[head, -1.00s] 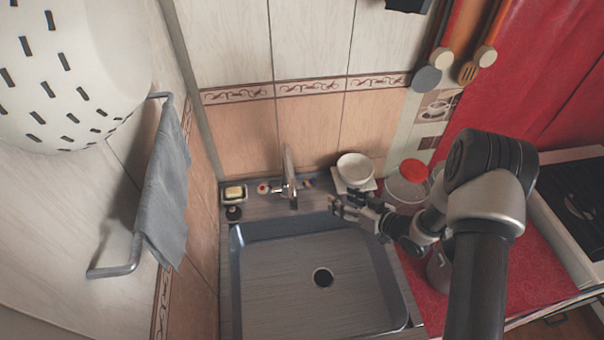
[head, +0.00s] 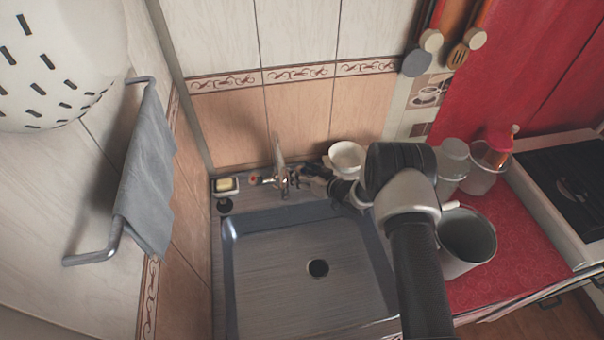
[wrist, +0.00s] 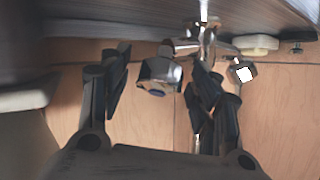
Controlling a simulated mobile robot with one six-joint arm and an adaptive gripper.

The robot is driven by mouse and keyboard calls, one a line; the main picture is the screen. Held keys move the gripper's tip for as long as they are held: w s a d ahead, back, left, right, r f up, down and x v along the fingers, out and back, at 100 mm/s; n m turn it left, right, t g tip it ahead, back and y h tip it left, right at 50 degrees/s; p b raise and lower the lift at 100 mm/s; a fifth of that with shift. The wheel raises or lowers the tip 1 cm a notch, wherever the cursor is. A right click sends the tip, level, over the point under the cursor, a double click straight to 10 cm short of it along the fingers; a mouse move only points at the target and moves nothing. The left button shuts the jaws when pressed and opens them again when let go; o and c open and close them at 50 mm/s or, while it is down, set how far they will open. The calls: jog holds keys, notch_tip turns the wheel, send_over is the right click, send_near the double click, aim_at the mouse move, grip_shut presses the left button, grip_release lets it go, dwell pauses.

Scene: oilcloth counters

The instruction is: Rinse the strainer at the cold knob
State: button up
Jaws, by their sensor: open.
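The chrome tap (head: 281,172) stands behind the sink (head: 275,262). The cold knob, with a blue mark, shows in the wrist view (wrist: 158,78), which sees the counter upside down. It sits between my two open fingers with space on both sides. My gripper (head: 312,174) also shows in the head view, just right of the tap and partly hiding that side. The other knob (head: 254,180), with a red mark, is left of the tap. No strainer can be made out with certainty. No running water is visible.
The sink basin is empty. A white bowl (head: 347,158) stands close behind my gripper. A soap dish (head: 226,185) is at the back left. A grey pot (head: 467,240) and jars stand right. A slotted white vessel (head: 60,65) and a towel (head: 148,185) are left.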

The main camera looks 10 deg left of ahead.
jog(key=shift+c, duration=0.3)
jog(key=c, duration=1)
jog(key=shift+w+f+n+b, duration=0.1)
jog(key=shift+f+n+b, duration=0.15)
jog(key=shift+b, duration=0.45)
jog(key=shift+r+n+g+y+b, duration=0.15)
jog(key=shift+n+g+y+b, duration=0.15)
jog(key=shift+n+g, duration=0.1)
jog(key=o, duration=1.1)
jog(key=shift+c, duration=0.2)
jog(key=v, duration=1.2)
